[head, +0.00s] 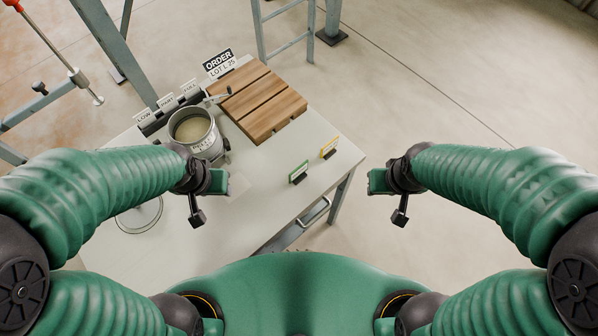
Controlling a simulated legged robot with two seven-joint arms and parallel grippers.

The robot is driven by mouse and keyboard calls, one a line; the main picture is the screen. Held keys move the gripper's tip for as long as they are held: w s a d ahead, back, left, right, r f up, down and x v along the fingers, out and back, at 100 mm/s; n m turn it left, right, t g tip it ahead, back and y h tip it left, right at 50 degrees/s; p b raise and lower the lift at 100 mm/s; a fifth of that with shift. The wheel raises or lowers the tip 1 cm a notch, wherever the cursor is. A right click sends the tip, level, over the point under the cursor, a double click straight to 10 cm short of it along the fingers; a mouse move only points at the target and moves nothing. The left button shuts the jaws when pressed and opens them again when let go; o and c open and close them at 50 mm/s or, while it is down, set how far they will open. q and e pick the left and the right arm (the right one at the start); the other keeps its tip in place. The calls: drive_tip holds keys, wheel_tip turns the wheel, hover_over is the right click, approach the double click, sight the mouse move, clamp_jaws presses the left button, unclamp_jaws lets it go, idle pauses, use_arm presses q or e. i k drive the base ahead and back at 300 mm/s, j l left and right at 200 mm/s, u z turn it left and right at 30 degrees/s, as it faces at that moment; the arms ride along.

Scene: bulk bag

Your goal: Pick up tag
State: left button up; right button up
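Two small tags stand on the right part of the white table: a green-framed tag (299,172) and, farther back near the right edge, a yellow-framed tag (329,148). My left gripper (221,183) is over the table, left of the green tag and apart from it. My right gripper (377,182) is beyond the table's right edge, to the right of and nearer than the yellow tag. Both grippers look empty, but their fingers are too small and edge-on to show whether they are open.
A metal can (194,133) stands left on the table (272,214), by a labelled rack (168,107). A slatted wooden board (264,103) lies at the back beside an "ORDER LOT L 25" sign (218,64). A round clear dish (139,217) is front left. A drawer handle (314,211) sticks out in front.

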sight(328, 151)
drive_tip(key=k+l+u, duration=0.25)
drive_tip(key=k+l, duration=0.2)
drive_tip(key=k, duration=0.25)
drive_tip(key=k+l+u, duration=0.15)
drive_tip(key=k, duration=0.2)
drive_tip(key=i+l, duration=0.1)
drive_tip(key=l, duration=0.2)
drive_tip(key=i+l, duration=0.1)
drive_tip(key=l, duration=0.2)
drive_tip(key=k, duration=0.65)
